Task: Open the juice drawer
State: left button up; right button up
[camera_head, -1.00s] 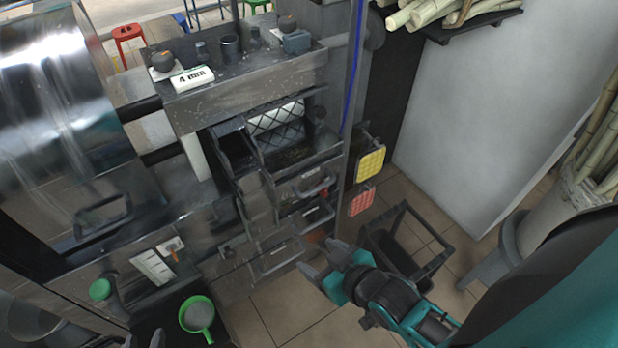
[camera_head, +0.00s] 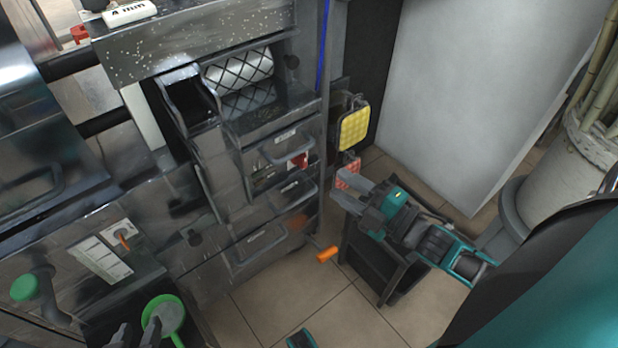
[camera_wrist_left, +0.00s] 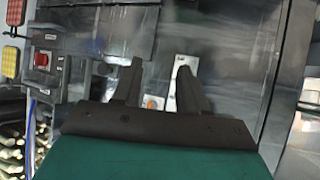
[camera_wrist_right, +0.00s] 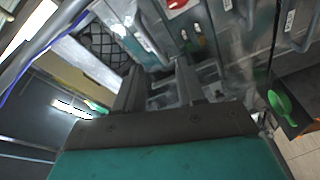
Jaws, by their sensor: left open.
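The metal press stands at the left and centre of the head view. Its front has an upper drawer with a bar handle (camera_head: 288,150), a narrower drawer (camera_head: 292,190) below, and a low drawer (camera_head: 258,243) near the floor. All look shut; their labels are too small to read, so I cannot tell which is the juice drawer. My right gripper (camera_head: 347,191) is open and empty, right of the drawers; its fingers also show apart in the right wrist view (camera_wrist_right: 158,80). My left gripper (camera_head: 138,334) is open at the bottom edge; its fingers show in the left wrist view (camera_wrist_left: 160,78).
Yellow (camera_head: 354,128) and red (camera_head: 347,173) pads hang beside the press. The tiled floor (camera_head: 280,300) before the drawers is mostly clear.

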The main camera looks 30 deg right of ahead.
pick_arm(q)
jog(key=shift+h, duration=0.3)
jog(key=f+b, duration=0.1)
jog(key=d+f+b, duration=0.1)
jog(key=b, duration=0.1)
jog(key=d+f+b, duration=0.1)
jog(key=f, duration=0.1)
jog(key=shift+w, duration=0.35)
pick_arm(e)
jog(key=w+a+n+y, duration=0.1)
jog(key=w+n, duration=0.1)
jog(key=w, duration=0.1)
jog(key=w+a+r+n+y, duration=0.1)
jog(key=w+n, duration=0.1)
jog(key=w, duration=0.2)
jog(key=w+a+n+y, duration=0.1)
jog(key=w+a+n, duration=0.1)
jog(key=w, duration=0.1)
jog(key=shift+w+r+n+y, duration=0.2)
jog(key=shift+r+n+y, duration=0.1)
jog(key=shift+n+y, duration=0.1)
pick_arm(q)
jog(key=shift+a, duration=0.1)
pick_arm(e)
grip_shut()
